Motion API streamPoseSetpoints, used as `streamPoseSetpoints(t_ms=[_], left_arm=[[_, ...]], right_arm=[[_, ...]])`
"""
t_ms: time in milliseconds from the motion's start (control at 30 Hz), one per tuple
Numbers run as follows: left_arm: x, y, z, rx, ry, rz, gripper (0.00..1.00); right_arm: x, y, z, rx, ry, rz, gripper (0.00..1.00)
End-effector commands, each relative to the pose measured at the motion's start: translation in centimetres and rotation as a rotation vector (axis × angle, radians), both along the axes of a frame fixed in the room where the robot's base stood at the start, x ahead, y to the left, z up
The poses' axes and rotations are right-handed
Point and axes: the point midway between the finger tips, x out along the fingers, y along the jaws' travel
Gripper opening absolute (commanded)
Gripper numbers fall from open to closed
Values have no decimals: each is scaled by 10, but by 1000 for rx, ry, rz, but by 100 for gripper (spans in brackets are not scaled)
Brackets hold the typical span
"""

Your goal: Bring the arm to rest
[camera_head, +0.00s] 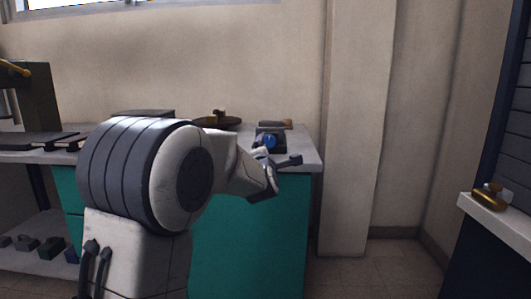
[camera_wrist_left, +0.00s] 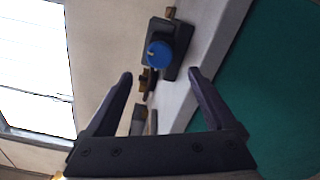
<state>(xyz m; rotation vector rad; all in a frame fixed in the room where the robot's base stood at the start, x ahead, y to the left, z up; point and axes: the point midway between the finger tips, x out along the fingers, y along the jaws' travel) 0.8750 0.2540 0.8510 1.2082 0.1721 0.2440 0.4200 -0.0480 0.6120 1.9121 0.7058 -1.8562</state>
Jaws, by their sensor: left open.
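My left arm spans the middle of the head view, and its gripper (camera_head: 278,160) is at the front right corner of the workbench (camera_head: 312,160). The gripper is open, and nothing shows between its fingers. In the left wrist view the two dark fingers (camera_wrist_left: 160,74) are spread apart. A dark device with a blue round knob (camera_wrist_left: 159,53) lies beyond the fingertips. In the head view the same blue knob (camera_head: 270,141) is just behind the gripper, on the bench top. I cannot tell the exact gap between them. My right gripper is not in view.
A round brown object (camera_head: 218,121) and a small brown-and-grey item (camera_head: 275,124) are at the back of the bench. Teal cabinet fronts (camera_head: 250,240) are below it. A second counter at the right holds a brass-coloured part (camera_head: 489,200). The floor between (camera_head: 380,265) is clear.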

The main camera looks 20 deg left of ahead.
Motion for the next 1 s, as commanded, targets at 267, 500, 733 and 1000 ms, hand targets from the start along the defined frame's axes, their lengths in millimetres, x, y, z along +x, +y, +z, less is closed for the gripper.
streamPoseSetpoints(t_ms=[267,500,733,1000], left_arm=[[-21,-6,0,-1,0,1,89],[-21,-6,0,-1,-1,1,89],[-22,-11,-2,10,13,-11,89],[-65,-125,-53,337,345,-360,89]], right_arm=[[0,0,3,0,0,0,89],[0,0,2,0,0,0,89],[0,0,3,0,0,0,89],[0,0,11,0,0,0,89]])
